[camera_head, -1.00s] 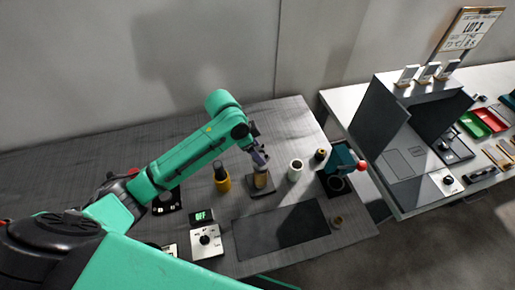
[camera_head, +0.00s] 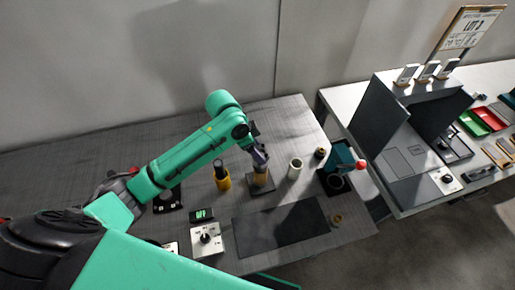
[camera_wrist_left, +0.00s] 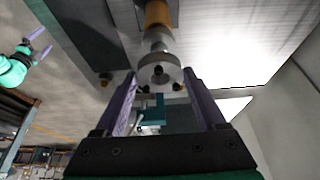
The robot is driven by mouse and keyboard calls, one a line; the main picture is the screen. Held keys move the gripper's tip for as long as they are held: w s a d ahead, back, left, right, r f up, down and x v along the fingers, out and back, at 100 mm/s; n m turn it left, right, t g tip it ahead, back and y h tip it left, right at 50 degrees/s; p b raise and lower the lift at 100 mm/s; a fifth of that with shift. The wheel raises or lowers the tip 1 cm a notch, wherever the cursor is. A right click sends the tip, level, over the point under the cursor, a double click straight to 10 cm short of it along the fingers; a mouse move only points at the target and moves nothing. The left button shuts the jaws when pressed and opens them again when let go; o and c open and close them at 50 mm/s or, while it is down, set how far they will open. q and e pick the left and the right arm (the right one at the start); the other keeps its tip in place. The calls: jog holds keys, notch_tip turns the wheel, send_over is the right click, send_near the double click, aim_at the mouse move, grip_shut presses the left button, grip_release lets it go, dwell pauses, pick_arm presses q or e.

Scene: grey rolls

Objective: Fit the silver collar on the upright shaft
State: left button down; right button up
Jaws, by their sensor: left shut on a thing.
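My left gripper (camera_head: 261,163) points down at the upright shaft, which shows as a brass-coloured post (camera_head: 261,180) on a dark square base (camera_head: 261,189). In the left wrist view, the silver collar (camera_wrist_left: 172,76) sits between the tips of my left gripper (camera_wrist_left: 160,82), which is shut on it. The shaft (camera_wrist_left: 158,14) stands just beyond the collar, close in line with it. I cannot tell whether the shaft's tip is inside the bore. My right gripper (camera_wrist_left: 43,43) shows at the left of the wrist view, empty with its fingers apart.
A yellow-and-black bottle (camera_head: 223,180) stands left of the shaft, and a white cylinder (camera_head: 295,169) stands right. A dark mat (camera_head: 280,227) lies in front. A dial box (camera_head: 207,240) and OFF display (camera_head: 202,215) are front left. A teal press with a red knob (camera_head: 343,160) stands right.

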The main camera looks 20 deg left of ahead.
pick_arm(q)
jog(key=shift+f+b, duration=0.8)
jog(key=shift+f, duration=1.25)
grip_release()
jog(key=b+v, duration=0.2)
jog(key=v, duration=1.2)
jog(key=shift+r, duration=0.25)
jog(key=shift+s, duration=0.1)
